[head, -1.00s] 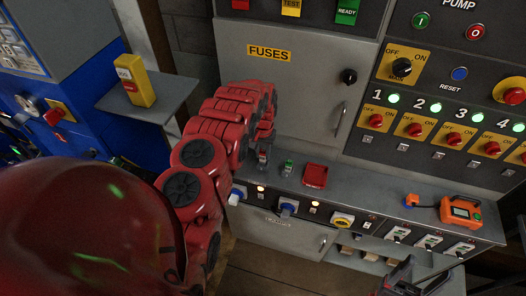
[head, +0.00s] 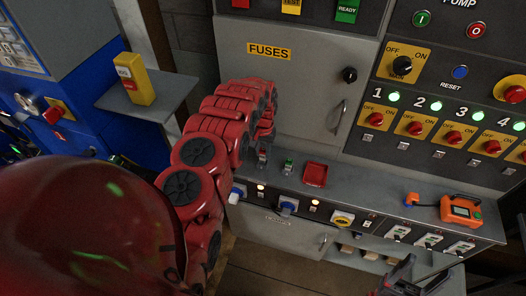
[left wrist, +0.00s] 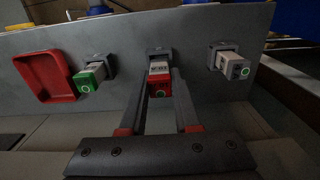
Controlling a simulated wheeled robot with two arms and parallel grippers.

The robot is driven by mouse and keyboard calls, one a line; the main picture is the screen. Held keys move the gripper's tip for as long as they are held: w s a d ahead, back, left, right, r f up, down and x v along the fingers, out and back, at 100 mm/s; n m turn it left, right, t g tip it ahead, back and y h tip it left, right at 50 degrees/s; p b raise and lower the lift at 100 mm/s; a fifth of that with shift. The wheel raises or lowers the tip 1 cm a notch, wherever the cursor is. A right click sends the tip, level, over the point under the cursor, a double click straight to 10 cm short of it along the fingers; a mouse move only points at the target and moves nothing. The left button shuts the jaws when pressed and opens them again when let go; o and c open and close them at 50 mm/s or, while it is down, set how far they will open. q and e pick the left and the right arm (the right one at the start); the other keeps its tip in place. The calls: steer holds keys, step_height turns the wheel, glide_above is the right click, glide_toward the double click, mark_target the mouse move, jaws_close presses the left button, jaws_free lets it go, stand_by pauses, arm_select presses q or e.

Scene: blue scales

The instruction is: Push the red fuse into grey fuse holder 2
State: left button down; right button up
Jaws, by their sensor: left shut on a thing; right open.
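The red fuse (left wrist: 160,80), with a pale labelled body and a green ring on its red end, is between the fingers of my left gripper (left wrist: 162,73). The gripper is shut on it. The fuse is lined up with the middle grey fuse holder (left wrist: 159,51) and its far end meets that holder. How deep it sits I cannot tell. In the head view my left gripper (head: 262,158) is at the ledge below the FUSES door, largely hidden by my red arm. My right gripper (head: 405,278) is open at the bottom edge, partly cut off.
In the wrist view a green fuse (left wrist: 90,78) sits in the holder to the left, and a grey fuse (left wrist: 235,66) in the holder to the right. A red tray (left wrist: 46,76) lies beyond the green one. An orange meter (head: 460,210) stands on the ledge at right.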

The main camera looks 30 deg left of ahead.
mark_target(263, 150)
arm_select(q)
steer(key=shift+b, duration=0.3)
stand_by(0.6)
steer(key=shift+f+b, duration=0.7)
steer(key=shift+f, duration=0.5)
steer(key=c, duration=0.6)
jaws_free()
steer(key=shift+o, duration=0.2)
steer(key=shift+r, duration=0.45)
step_height(263, 150, up, 4)
steer(key=shift+f+b, duration=0.2)
steer(key=shift+b, duration=0.75)
step_height(263, 150, up, 5)
steer(key=shift+f+p, duration=0.1)
steer(key=shift+p, duration=0.5)
step_height(263, 150, up, 8)
steer(key=p, duration=0.8)
